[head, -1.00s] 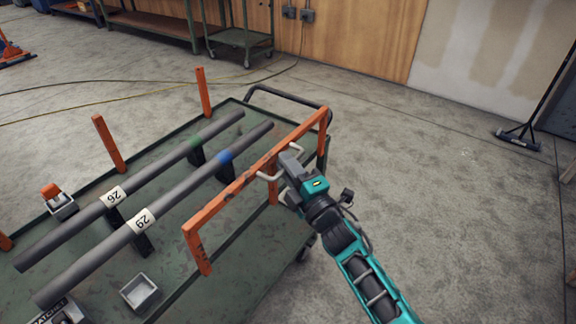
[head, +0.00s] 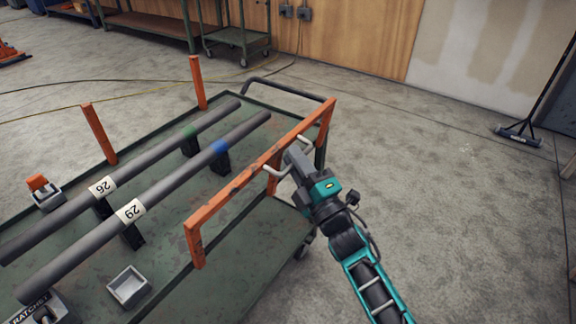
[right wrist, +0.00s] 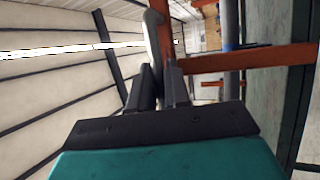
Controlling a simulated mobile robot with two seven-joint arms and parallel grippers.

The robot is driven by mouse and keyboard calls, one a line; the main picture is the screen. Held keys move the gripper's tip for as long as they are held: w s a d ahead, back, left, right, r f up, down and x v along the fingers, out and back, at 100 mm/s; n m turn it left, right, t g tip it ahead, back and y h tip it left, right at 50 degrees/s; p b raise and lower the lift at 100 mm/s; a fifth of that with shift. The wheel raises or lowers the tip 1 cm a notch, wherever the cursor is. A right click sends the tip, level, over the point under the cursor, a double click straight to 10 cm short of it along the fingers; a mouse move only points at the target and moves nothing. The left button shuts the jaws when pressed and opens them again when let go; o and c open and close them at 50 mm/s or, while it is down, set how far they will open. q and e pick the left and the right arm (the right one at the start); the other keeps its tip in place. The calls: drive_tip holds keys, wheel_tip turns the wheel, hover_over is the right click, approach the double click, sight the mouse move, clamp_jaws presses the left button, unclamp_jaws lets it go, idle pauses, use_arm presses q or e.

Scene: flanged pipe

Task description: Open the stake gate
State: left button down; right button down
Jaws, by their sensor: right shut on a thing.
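The stake gate (head: 250,175) is an orange, scuffed frame standing upright along the right edge of the green cart. A pale U-shaped handle (head: 274,174) sticks out from its top bar. My right gripper (head: 291,158) is shut on this handle, outside the cart. In the right wrist view the fingers (right wrist: 160,88) close around the grey handle (right wrist: 153,45), with orange gate bars (right wrist: 250,58) beside it. The fingertips' exact contact is partly hidden. My left gripper is out of view.
Two grey pipes marked 26 (head: 70,208) and 29 (head: 100,235) lie on black supports on the cart (head: 165,285). Orange stakes (head: 99,134) stand on the far side. Small trays (head: 129,286) sit near the front. The floor right of the cart is clear.

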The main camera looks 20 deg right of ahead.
drive_tip(key=s+d+f+m+t+b, duration=0.1)
drive_tip(key=s+d+f+b, duration=0.1)
drive_tip(key=f+b, duration=0.3)
drive_tip(key=s+d+f+m+t+b, duration=0.1)
drive_tip(key=s+d+f+b, duration=0.2)
drive_tip(key=f+b, duration=0.3)
drive_tip(key=shift+s+d+f+t+h, duration=0.2)
drive_tip(key=shift+s+f+t+h, duration=0.15)
drive_tip(key=shift+s, duration=0.5)
drive_tip(key=c, duration=1.2)
unclamp_jaws()
drive_tip(key=shift+o, duration=0.2)
